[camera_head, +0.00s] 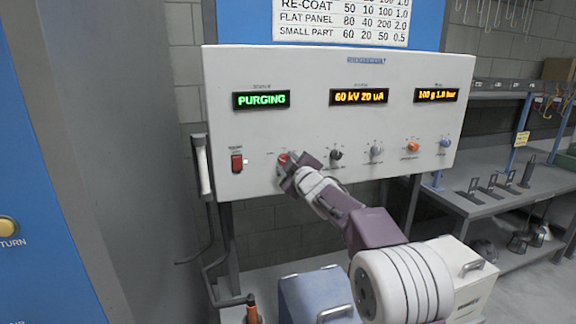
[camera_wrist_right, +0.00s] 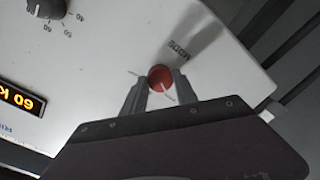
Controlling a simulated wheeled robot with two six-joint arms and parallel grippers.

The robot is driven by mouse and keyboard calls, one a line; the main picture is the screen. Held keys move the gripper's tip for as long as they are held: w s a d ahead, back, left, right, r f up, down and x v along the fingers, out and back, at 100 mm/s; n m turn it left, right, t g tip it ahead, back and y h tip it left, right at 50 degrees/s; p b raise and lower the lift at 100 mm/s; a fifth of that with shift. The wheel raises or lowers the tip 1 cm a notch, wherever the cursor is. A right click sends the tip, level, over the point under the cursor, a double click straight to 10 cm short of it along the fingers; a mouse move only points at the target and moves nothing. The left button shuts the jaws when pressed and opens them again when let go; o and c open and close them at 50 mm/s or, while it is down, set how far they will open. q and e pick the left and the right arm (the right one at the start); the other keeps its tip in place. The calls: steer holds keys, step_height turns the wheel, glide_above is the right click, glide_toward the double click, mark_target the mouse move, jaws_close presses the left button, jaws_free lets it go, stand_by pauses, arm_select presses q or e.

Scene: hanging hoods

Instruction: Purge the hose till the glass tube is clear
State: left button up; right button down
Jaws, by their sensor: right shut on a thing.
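My right gripper (camera_head: 288,168) reaches up to the white control panel (camera_head: 300,115) and is shut on the red knob (camera_head: 282,159) at its lower left. In the right wrist view the fingertips (camera_wrist_right: 158,90) stand on both sides of the round red knob (camera_wrist_right: 161,79), beside the word MODE. My left gripper is not in view.
Two amber displays (camera_head: 359,97) read 60 kV 20 uA and 100 g 1.0 bar. A blue box (camera_head: 315,295) and a pale box (camera_head: 474,280) stand below. A grey bench (camera_head: 490,195) is at right.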

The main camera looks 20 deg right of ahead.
stand_by(0.3)
steer(key=c, duration=0.9)
jaws_free()
steer(key=shift+c, duration=0.2)
steer(key=s+b, duration=0.1)
steer(key=s, duration=0.8)
steer(key=shift+d+r, duration=0.25)
steer(key=shift+r, duration=0.1)
